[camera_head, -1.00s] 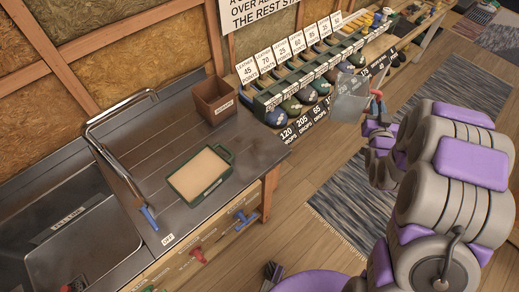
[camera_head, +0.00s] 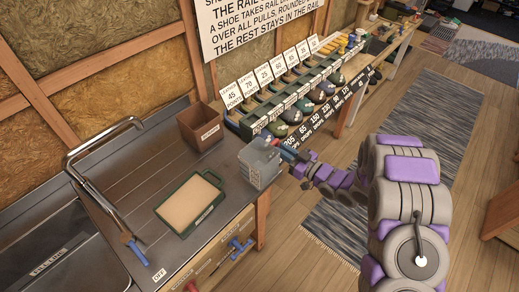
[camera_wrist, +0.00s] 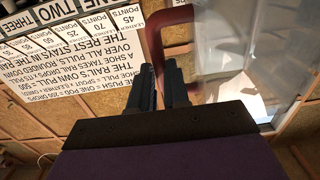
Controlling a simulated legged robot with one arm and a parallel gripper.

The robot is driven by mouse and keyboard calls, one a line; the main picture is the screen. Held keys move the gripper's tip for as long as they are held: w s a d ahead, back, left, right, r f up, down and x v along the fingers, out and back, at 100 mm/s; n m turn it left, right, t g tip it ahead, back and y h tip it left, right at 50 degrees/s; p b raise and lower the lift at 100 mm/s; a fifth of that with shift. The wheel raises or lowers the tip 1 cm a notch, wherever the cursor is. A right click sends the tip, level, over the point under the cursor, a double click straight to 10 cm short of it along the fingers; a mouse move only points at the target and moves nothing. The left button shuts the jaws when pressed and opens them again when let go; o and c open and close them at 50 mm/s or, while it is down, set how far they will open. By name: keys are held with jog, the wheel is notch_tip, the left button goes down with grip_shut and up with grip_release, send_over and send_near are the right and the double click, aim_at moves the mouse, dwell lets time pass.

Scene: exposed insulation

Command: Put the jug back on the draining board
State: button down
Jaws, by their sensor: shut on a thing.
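The clear, see-through jug (camera_head: 258,165) is at the right edge of the metal counter, beside the green-rimmed tray. I cannot tell whether its base touches the counter. My gripper (camera_head: 288,153) comes from the right and is shut on the jug's reddish handle. In the wrist view, the gripper's dark fingers (camera_wrist: 172,88) are close together at the handle (camera_wrist: 154,40), with the clear jug body (camera_wrist: 240,50) to the right. The draining board (camera_head: 125,178) is the grooved metal surface left of the jug, with bare room between the tap and the tray.
A green-rimmed tray (camera_head: 190,203) with a tan top lies on the counter. A brown bin (camera_head: 201,127) stands behind it. A bent metal tap (camera_head: 90,160) arches beside the sink (camera_head: 60,260) at left. A rack of shoes (camera_head: 290,100) lines the back wall.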

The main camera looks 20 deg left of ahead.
jog(key=w+a+f+b, duration=0.1)
jog(key=a, duration=0.2)
jog(key=w+a+f+b, duration=0.1)
jog(key=a+f, duration=0.1)
jog(key=w+a+f, duration=0.1)
jog(key=a, duration=0.2)
jog(key=shift+w+a+f+b, duration=0.3)
jog(key=shift+w+a+b, duration=0.05)
jog(key=shift+w+b, duration=0.05)
jog(key=shift+r, duration=0.1)
jog(key=c, duration=1.1)
grip_release()
jog(key=p+v, duration=0.2)
jog(key=v, duration=1)
jog(key=shift+d, duration=0.1)
